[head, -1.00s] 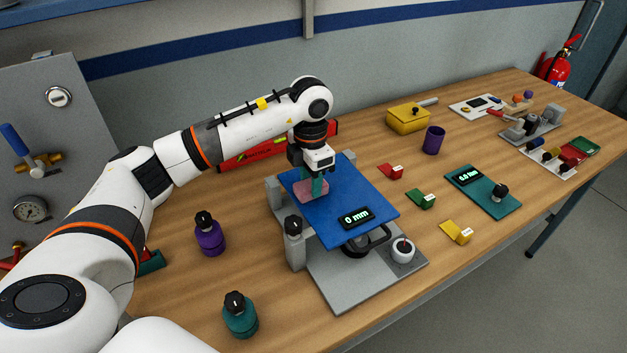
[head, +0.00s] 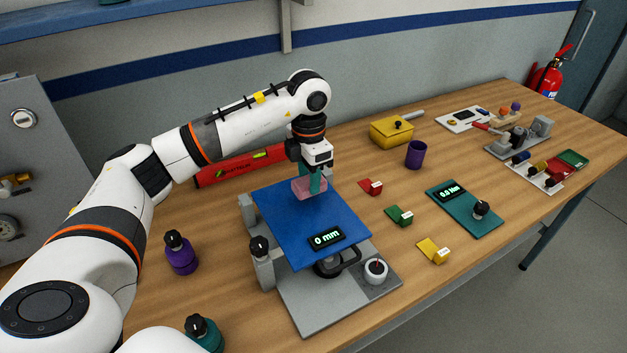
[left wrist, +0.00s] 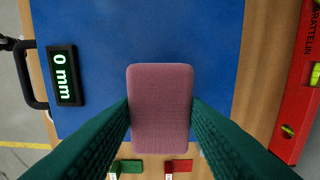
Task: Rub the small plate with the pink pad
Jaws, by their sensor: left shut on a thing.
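The blue plate (head: 290,215) lies on top of a grey stand and carries a "0 mm" display (head: 326,238). It also fills much of the left wrist view (left wrist: 200,40). My left gripper (head: 312,180) is shut on the pink pad (head: 306,190), which is held flat between green fingers. The pad (left wrist: 160,108) is at the plate's back right edge in the head view. My right gripper is out of view.
Red (head: 371,187), green (head: 400,215) and yellow (head: 433,250) blocks lie right of the stand. A red spirit level (head: 235,165) lies behind it. Purple (head: 180,254) and teal (head: 203,335) bottles stand left. A purple cup (head: 415,154) is farther back.

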